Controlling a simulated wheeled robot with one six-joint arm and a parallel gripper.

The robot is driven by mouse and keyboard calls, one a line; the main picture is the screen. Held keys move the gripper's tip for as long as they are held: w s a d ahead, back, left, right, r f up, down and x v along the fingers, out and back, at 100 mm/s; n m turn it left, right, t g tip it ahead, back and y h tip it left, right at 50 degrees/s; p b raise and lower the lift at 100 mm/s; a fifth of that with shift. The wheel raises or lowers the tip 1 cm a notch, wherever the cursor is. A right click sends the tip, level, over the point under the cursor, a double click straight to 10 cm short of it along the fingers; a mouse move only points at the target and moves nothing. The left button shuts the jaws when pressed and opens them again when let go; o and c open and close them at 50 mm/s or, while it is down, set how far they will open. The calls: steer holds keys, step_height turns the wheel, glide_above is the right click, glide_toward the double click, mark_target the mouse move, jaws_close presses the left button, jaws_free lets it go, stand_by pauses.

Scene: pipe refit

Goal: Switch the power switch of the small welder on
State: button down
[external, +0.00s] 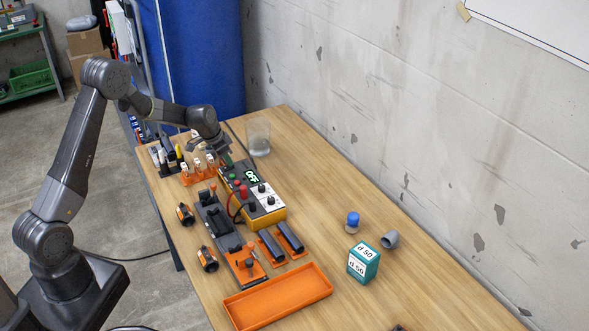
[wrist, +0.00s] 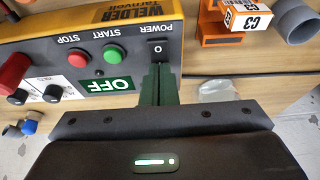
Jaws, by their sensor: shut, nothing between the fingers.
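The black power switch (wrist: 159,48) lies under the POWER label, with a 0 mark showing. My gripper (wrist: 158,70) is shut and empty, its narrow dark fingers side by side at the lower edge of the switch. Whether they touch it I cannot tell. In the external view my gripper (external: 224,154) is over the welder's far end, and the switch is hidden there.
Green START (wrist: 112,54) and red STOP (wrist: 77,60) buttons sit beside the switch. An orange rack (external: 202,172) with labelled pieces stands close to the gripper. A clear glass (external: 258,138) stands behind the welder. An orange tray (external: 279,298) lies at the front.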

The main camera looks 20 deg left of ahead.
steer(key=shift+d+r+p, duration=0.1)
steer(key=shift+p, duration=0.35)
steer(key=shift+f, duration=0.3)
steer(key=shift+f+g, duration=0.1)
steer(key=shift+g, duration=0.2)
steer(key=shift+s+a+b, duration=0.5)
steer(key=shift+s+a, duration=0.1)
steer(key=shift+r, duration=0.2)
steer(key=shift+r, duration=0.35)
steer(key=v, duration=1.3)
steer(key=shift+d, duration=0.15)
